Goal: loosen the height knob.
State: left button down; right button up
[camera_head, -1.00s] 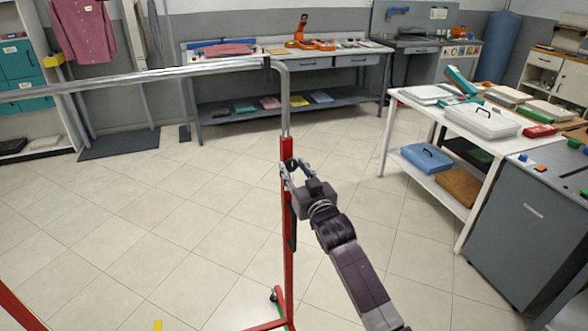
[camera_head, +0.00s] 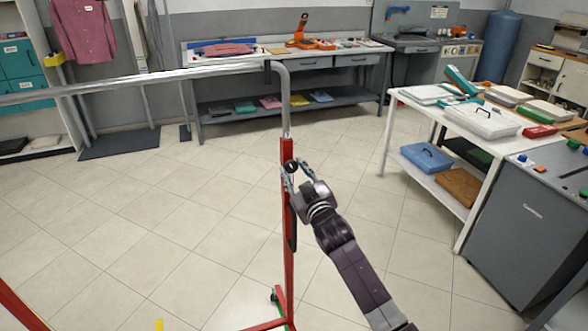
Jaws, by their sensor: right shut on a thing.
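The garment rack has a red upright (camera_head: 288,258) with a chrome upper tube (camera_head: 285,105) that bends into a long top rail (camera_head: 150,76). The black height knob (camera_head: 290,166) sits near the top of the red upright. My right gripper (camera_head: 292,170) is at the knob, its fingers on either side of it, shut on it. The gripper body looks rolled about its own axis. Part of the knob is hidden by the fingers. My left gripper is not in view.
A white table (camera_head: 440,112) with cases and trays stands at the right, beside a grey cabinet (camera_head: 525,220). A workbench (camera_head: 340,60) runs along the back wall. The tiled floor around the rack is mostly clear.

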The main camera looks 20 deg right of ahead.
jog(key=n, duration=0.6)
jog(key=shift+a+f+n+p, duration=0.1)
jog(key=shift+n+p, duration=0.2)
jog(key=shift+p, duration=0.1)
jog(key=n, duration=0.3)
jog(key=shift+f+n+p, duration=0.15)
jog(key=shift+n+p, duration=0.15)
jog(key=shift+n, duration=1.5)
jog(key=o, duration=1.2)
jog(key=shift+c, duration=0.2)
jog(key=s, duration=1.2)
